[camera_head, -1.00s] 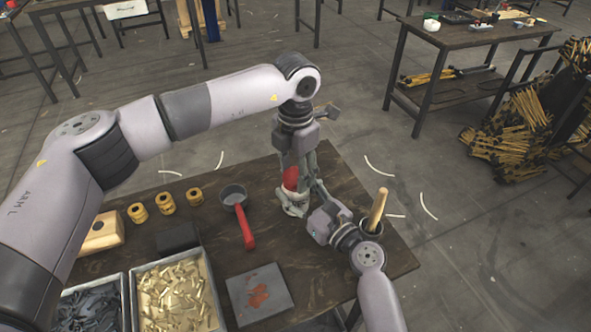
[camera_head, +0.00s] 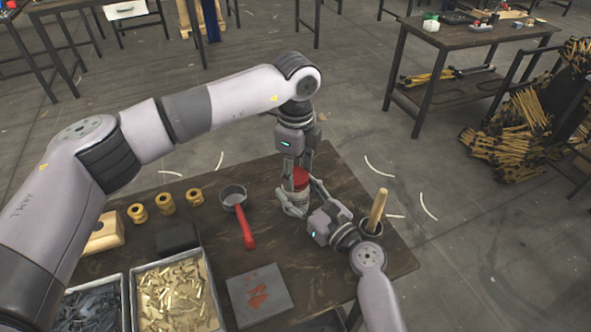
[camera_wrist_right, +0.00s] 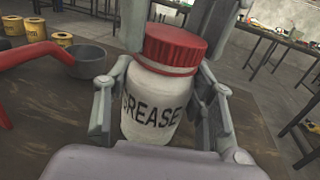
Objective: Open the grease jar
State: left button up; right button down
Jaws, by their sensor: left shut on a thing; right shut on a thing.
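The grease jar (camera_wrist_right: 152,105) is white with a red lid (camera_wrist_right: 176,47) and dark "GREASE" lettering. It stands upright on the dark table, and the lid also shows in the head view (camera_head: 301,178). My right gripper (camera_head: 297,204) reaches in from the right, its fingers shut around the jar's white body. My left gripper (camera_head: 297,170) points straight down from above, its fingers shut on the red lid. The lid sits on top of the jar. In the right wrist view, the left gripper's grey fingers flank the lid and partly hide its edges.
A grey pan (camera_head: 233,192) with a red handle is left of the jar. A grey plate (camera_head: 259,294) with red smears lies in front. A cup (camera_head: 371,226) with a wooden handle stands right of the right gripper. Parts bins (camera_head: 133,300) and yellow spools (camera_head: 165,203) are left.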

aim_at(295, 175)
pick_arm(q)
jog(key=shift+r, duration=0.2)
dwell(0.6)
jog(key=shift+r, duration=0.9)
jog(key=shift+r, duration=0.1)
jog(key=shift+r, duration=1.9)
pick_arm(e)
jog(key=c, duration=0.6)
grip_release()
jog(key=shift+s+d, duration=0.1)
jog(key=v, duration=0.7)
jog(key=shift+s+d, duration=0.1)
